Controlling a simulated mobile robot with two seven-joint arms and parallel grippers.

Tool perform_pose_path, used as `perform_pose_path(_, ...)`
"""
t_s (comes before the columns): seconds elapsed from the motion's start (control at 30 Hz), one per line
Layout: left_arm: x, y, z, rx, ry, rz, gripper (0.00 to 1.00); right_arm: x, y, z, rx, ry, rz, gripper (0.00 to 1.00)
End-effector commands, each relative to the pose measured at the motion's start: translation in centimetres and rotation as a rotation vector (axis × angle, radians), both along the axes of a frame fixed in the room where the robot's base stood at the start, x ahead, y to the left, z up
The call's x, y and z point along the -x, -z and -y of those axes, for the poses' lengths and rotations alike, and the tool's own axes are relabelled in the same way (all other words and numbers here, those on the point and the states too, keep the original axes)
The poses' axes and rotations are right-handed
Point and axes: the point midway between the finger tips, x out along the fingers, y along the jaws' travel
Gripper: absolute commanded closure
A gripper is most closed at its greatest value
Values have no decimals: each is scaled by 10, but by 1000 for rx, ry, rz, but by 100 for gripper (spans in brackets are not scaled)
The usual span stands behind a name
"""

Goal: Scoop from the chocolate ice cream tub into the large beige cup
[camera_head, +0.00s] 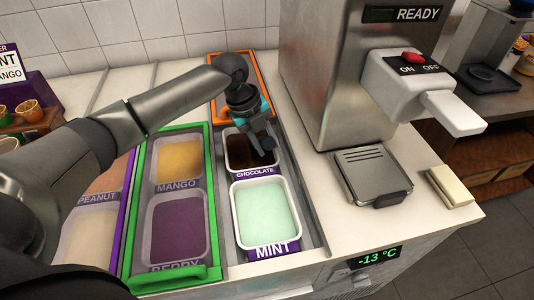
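The chocolate tub (236,143) is a white-rimmed tub of dark brown ice cream, labelled CHOCOLATE, in the counter well behind the mint tub. My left gripper (259,128) points down over it. A dark tip below the gripper reaches into the right side of the tub; I cannot tell whether it is a fingertip or a scoop. Teal parts show at the gripper, and its fingers are too small and overlapped to read. The large beige cup is not visible. My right gripper is not in view.
The mint tub (266,212) is in front, and a green-framed mango and berry case (213,190) is left. A steel machine (338,75) stands right, with a drip tray (371,176) and a pale block (449,185). An orange-framed lid (230,72) lies behind.

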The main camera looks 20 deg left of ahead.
Motion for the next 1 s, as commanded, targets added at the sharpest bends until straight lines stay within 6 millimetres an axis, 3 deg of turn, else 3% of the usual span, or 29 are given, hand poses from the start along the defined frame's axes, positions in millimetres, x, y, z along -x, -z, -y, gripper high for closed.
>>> perform_pose_path(0.03, -4, 1, -3, -1, -2, 5, 100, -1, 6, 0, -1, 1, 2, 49)
perform_pose_path(0.43, 6, 1, 4, -185, 52, 139, 100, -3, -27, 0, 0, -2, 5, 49)
perform_pose_path(1.0, 12, -30, 9, -183, 49, 140, 100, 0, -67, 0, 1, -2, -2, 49)
